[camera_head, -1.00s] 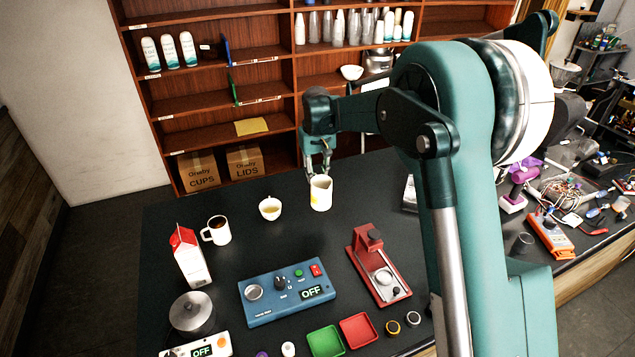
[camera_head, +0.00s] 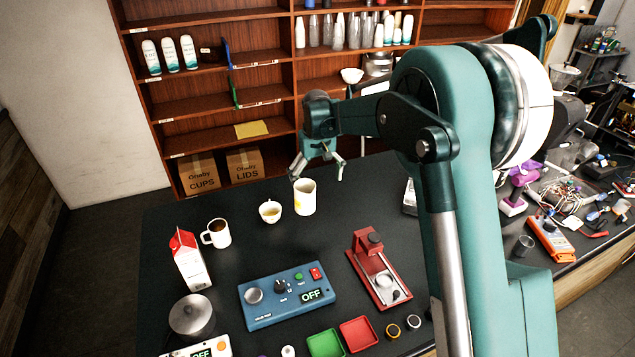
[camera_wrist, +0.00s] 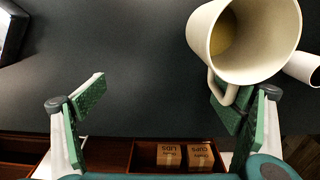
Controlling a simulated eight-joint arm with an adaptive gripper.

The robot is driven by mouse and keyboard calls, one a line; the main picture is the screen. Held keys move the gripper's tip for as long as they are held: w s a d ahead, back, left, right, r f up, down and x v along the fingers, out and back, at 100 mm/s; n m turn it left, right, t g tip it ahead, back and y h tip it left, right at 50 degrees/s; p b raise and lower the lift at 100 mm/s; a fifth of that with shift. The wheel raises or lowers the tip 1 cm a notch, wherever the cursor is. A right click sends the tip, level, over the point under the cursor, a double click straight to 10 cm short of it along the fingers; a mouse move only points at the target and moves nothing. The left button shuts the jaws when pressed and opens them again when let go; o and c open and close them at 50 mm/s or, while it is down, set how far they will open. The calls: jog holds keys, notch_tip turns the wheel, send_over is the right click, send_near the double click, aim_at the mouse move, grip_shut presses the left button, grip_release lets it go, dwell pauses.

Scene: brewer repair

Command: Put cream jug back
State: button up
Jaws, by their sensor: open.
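The cream jug (camera_head: 305,198), white with a yellow mark, stands upright on the black counter beside a small white cup. In the wrist view the jug (camera_wrist: 248,45) shows its open mouth, with liquid inside, and its handle points toward my right-hand finger. My gripper (camera_head: 318,174) is just behind and above the jug, fingers spread wide. In the wrist view my gripper (camera_wrist: 165,98) has empty counter between its green pads. The jug's handle overlaps the right-hand finger; I cannot tell whether they touch.
The small cup (camera_head: 270,212) is close to the jug's left. A mug (camera_head: 217,233), a milk carton (camera_head: 191,262), a blue control box (camera_head: 286,295) and a red press (camera_head: 380,272) stand nearer. Wooden shelves (camera_head: 270,68) rise behind.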

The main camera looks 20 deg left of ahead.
jog(key=shift+o, duration=0.7)
notch_tip(320, 180, up, 12)
jog(key=shift+s, duration=0.15)
dwell(0.6)
jog(key=shift+d, duration=0.1)
